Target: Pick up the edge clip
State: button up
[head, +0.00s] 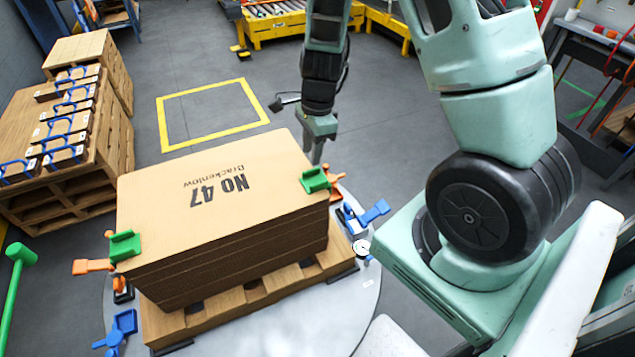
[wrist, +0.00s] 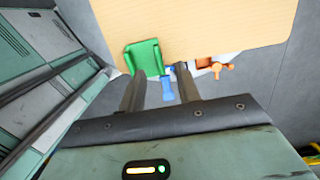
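A green edge clip (head: 314,180) sits on the right corner of a stack of brown cardboard blanks (head: 225,205). A second green clip (head: 124,246) sits on the stack's near left corner. My gripper (head: 317,158) points down just behind the right clip. In the wrist view my gripper (wrist: 158,75) is open, its two fingers apart with nothing held. The green clip (wrist: 145,56) lies just beyond the fingertips, mostly toward the left finger. I cannot tell whether a finger touches it.
The stack rests on a wooden pallet (head: 155,325) on a round grey table (head: 345,310). Orange (head: 94,266) and blue (head: 372,213) clamps stand around it. Pallets with blue-handled blocks (head: 62,155) are at left. A yellow floor square (head: 250,95) behind is empty.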

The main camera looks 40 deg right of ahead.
aim_at(311, 170)
notch_tip(311, 170, down, 5)
jog(key=shift+a+f+b, duration=0.1)
jog(key=shift+b, duration=0.2)
grip_shut()
